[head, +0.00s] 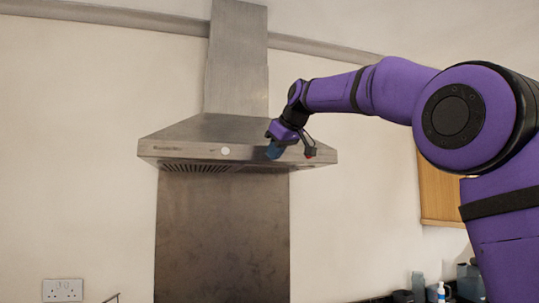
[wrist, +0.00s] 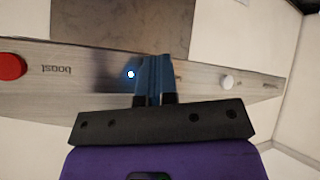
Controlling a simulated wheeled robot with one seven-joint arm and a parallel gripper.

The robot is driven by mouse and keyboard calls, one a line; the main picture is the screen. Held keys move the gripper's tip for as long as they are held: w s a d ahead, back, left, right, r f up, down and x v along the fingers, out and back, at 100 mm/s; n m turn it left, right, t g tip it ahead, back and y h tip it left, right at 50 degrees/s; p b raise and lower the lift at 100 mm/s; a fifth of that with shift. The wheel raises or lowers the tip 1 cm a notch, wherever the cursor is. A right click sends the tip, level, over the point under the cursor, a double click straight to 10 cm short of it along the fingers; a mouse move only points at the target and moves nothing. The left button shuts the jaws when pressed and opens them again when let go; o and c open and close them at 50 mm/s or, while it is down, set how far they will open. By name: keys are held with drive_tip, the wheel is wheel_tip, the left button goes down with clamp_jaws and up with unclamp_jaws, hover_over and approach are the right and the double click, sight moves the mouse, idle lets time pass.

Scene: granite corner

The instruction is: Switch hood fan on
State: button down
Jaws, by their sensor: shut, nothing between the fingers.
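The steel range hood (head: 190,152) hangs on the wall in the head view, with its controls along the front panel. In the wrist view that panel (wrist: 90,75) runs across upside down. It bears a red round button (wrist: 10,67) marked "boost", a white round knob (wrist: 227,82) and a small glowing blue-white light (wrist: 130,74). My gripper (wrist: 155,60) is shut and empty, its blue fingers in front of the panel, just beside the light. In the head view my gripper (head: 274,152) is at the panel, right of the white knob (head: 225,151). I cannot tell whether the fingertips touch it.
A dark metal backsplash (head: 220,235) is below the hood. A wooden cabinet (head: 438,190) is at the right, with bottles (head: 441,292) below it. A wall socket (head: 62,290) is at the lower left. The wall left of the hood is clear.

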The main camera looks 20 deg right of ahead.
drive_tip(key=shift+s, duration=0.3)
drive_tip(key=s, duration=0.6)
idle(0.5)
drive_tip(key=c, duration=1.8)
unclamp_jaws()
